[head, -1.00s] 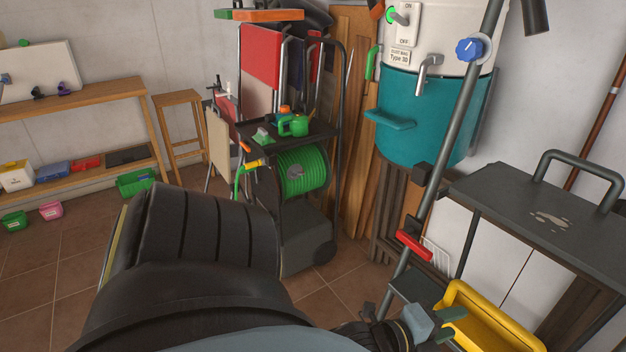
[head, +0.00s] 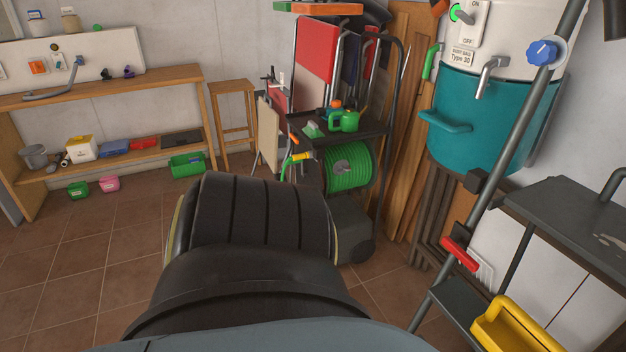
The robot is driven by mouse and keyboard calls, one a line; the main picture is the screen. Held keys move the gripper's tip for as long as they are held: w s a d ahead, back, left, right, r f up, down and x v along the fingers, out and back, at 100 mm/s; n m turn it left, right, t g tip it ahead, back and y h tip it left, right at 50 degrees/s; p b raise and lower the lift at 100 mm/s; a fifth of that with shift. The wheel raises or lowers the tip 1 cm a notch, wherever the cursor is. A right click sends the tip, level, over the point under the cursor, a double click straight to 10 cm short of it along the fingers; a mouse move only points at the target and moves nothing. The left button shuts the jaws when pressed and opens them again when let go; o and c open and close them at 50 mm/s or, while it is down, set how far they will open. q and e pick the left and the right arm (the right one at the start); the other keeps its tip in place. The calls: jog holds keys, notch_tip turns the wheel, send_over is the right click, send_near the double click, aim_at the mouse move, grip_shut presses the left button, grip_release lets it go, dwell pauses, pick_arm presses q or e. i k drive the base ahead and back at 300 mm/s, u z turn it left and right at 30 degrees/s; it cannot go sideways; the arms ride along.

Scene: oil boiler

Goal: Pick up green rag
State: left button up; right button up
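I cannot make out a green rag for certain. A small green and whitish item (head: 313,129) lies on the top tray of the dark cart, left of a green watering can (head: 344,121); it is too small to tell what it is. Neither of my grippers is in view. A large black part of my own arm fills the lower middle and hides the floor and the lower front of the cart.
The dark cart (head: 376,131) carries a green hose reel (head: 348,166). A wooden workbench (head: 104,87) stands at left, with a green bin (head: 187,165) by its lower shelf. A teal boiler (head: 475,120), ladder and yellow container (head: 512,328) are at right.

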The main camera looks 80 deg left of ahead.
aim_at(312, 130)
jog(key=u, duration=3.3)
jog(key=i, duration=2.1)
jog(key=z, duration=0.2)
